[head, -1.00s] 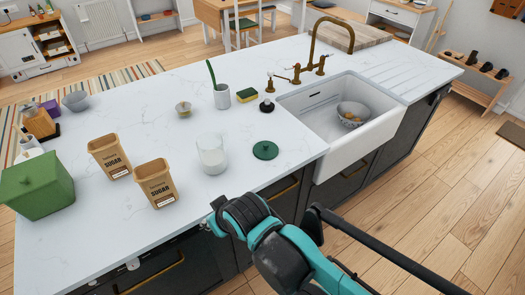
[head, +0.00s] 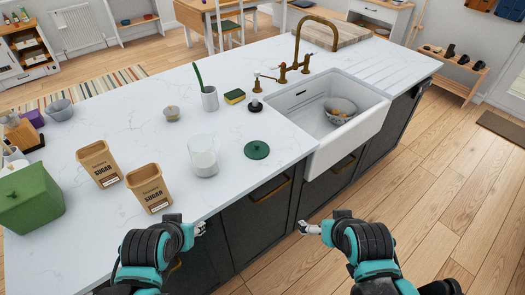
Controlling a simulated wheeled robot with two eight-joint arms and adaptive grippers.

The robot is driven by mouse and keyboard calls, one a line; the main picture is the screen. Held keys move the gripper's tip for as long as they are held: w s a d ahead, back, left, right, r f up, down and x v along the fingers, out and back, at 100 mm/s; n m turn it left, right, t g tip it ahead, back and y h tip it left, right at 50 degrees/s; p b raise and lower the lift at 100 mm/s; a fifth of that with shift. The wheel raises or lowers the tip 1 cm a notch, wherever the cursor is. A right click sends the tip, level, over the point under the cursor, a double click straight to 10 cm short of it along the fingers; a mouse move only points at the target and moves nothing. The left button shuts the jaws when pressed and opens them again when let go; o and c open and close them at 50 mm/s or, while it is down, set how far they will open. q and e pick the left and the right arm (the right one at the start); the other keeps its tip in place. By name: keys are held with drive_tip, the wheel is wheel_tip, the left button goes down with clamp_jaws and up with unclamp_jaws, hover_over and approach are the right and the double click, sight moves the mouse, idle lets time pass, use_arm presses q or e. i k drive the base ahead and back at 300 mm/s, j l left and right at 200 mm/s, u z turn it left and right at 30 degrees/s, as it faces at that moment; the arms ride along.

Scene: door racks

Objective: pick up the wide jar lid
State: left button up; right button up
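A round dark green lid with a small knob (head: 256,150) lies flat on the white countertop, near its front edge and right of a glass jar (head: 203,155) holding something white. My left gripper (head: 199,228) is at the counter's front edge, nearer to me than the lid and to its left. My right gripper (head: 304,228) is in front of the counter's dark cabinets, to the lid's right and nearer to me. Both grippers are apart from the lid. Their fingertips are too small to tell open from shut, and no held object shows.
A sponge (head: 234,96), a white cup (head: 209,99) and a dark round-based item (head: 254,105) stand behind the lid. The sink (head: 340,125) with a bowl lies right. Counter around the lid is clear.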

sight(257, 150)
drive_tip(key=i+l+u, duration=0.1)
drive_tip(key=u, duration=0.35)
drive_tip(key=l+u, duration=0.15)
drive_tip(key=u, duration=0.25)
drive_tip(key=i+l+u, duration=0.1)
drive_tip(key=u, duration=0.35)
drive_tip(key=l+u, duration=0.45)
drive_tip(key=l, duration=1.4)
